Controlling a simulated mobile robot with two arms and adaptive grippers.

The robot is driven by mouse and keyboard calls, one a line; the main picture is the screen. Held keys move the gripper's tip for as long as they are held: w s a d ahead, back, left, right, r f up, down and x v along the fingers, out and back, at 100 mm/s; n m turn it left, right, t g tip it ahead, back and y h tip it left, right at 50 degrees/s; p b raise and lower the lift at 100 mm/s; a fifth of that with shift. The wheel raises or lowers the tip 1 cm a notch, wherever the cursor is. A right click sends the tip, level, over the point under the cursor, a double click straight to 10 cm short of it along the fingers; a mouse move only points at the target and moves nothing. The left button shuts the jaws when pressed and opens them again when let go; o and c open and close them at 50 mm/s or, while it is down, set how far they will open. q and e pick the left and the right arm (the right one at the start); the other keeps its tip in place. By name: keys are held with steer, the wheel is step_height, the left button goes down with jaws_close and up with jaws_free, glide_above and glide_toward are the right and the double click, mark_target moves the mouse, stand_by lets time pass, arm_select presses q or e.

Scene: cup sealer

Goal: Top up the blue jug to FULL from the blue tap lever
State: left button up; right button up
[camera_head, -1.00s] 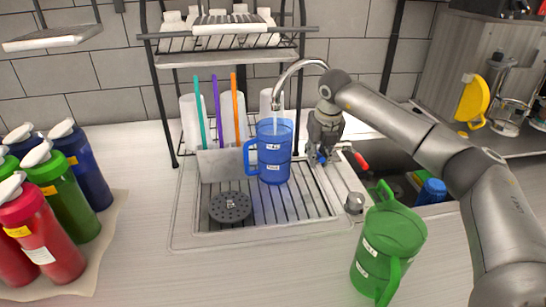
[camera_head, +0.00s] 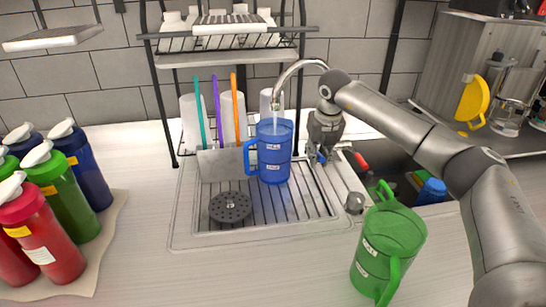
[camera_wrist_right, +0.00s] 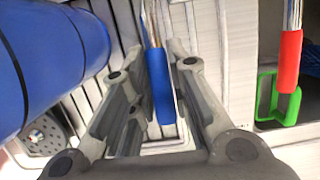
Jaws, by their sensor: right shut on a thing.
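The blue jug (camera_head: 270,150) stands upright on the sink's drainer grid under the curved metal tap (camera_head: 290,72). A pale stream shows between the spout and the jug's top. Two white labels are on its side; their text and the water level are too small to tell. My right gripper (camera_head: 318,158) is just right of the jug, shut on the blue tap lever (camera_wrist_right: 159,85), which sits between its fingers in the right wrist view. The jug (camera_wrist_right: 50,60) also shows at the left there. My left gripper is not in view.
A green jug (camera_head: 390,240) stands at the front right. A red lever (camera_wrist_right: 289,62) is right of my gripper. Behind the blue jug are cups with coloured sticks and a rack (camera_head: 230,58). Several coloured bottles (camera_head: 45,205) stand at the left.

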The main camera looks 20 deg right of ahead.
steer(key=shift+s+d+f, duration=0.1)
steer(key=shift+d, duration=0.2)
steer(key=shift+s+f+b, duration=0.2)
steer(key=shift+f+b, duration=0.65)
steer(key=shift+f, duration=0.35)
steer(key=o, duration=0.4)
steer(key=shift+f, duration=0.1)
steer(key=shift+c, duration=0.2)
steer(key=o, duration=0.6)
steer(key=shift+w+d+f, duration=0.1)
steer(key=shift+d, duration=0.15)
steer(key=shift+a, duration=0.3)
steer(key=shift+a+r, duration=0.1)
steer(key=shift+r, duration=0.2)
step_height(320, 180, up, 8)
steer(key=p, duration=0.6)
steer(key=shift+f, duration=0.15)
steer(key=shift+w, duration=0.1)
